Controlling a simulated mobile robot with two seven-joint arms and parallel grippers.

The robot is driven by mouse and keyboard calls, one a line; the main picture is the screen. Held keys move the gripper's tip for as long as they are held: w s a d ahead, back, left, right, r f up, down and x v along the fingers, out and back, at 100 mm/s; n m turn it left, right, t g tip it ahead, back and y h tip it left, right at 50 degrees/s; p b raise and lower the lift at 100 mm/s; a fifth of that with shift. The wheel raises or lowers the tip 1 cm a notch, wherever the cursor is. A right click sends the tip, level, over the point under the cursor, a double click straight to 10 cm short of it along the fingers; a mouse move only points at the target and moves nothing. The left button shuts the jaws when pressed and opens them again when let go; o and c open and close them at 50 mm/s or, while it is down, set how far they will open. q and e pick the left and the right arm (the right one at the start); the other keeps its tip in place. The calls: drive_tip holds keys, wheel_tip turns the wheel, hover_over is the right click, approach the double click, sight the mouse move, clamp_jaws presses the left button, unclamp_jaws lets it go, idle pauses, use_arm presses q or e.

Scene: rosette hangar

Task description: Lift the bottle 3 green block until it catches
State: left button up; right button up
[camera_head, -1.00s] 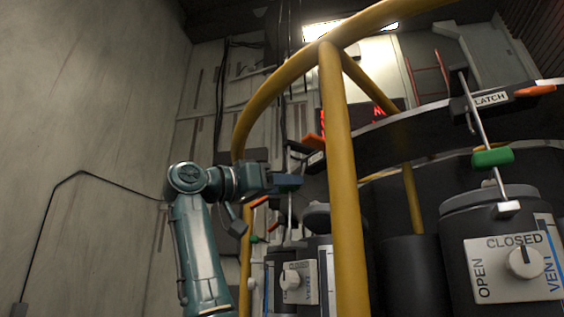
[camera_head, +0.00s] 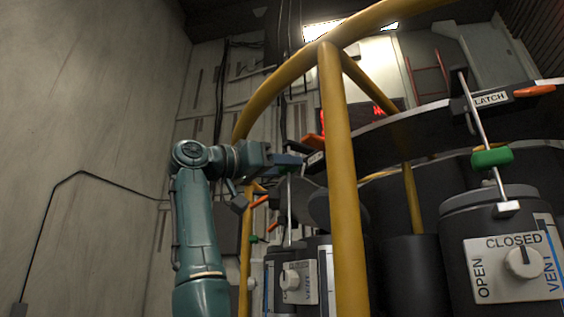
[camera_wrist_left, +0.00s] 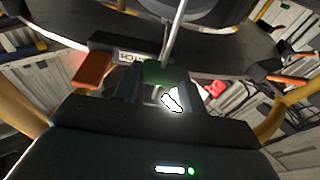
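My left gripper (camera_head: 290,161) is at the rod above the middle bottle (camera_head: 268,275), behind the yellow rail, close under a latch plate (camera_head: 314,159). In the left wrist view a green block (camera_wrist_left: 160,72) on a thin rod sits between the fingers (camera_wrist_left: 155,85), which look shut on it. The head view hides this block behind the gripper; the rod shows below. No bottle number is readable. My right gripper is not in view.
A yellow rail post (camera_head: 341,190) stands right of the gripper. A nearer bottle (camera_head: 480,225) has its own green block (camera_head: 491,157), with a latch and orange lever (camera_head: 535,91) above. An orange lever (camera_wrist_left: 92,70) is close beside the fingers.

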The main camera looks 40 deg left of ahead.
use_arm(q)
drive_tip(key=o, duration=0.4)
drive_tip(key=shift+o, duration=0.2)
drive_tip(key=b+v, duration=0.3)
drive_tip(key=v, duration=0.6)
idle(0.3)
idle(0.6)
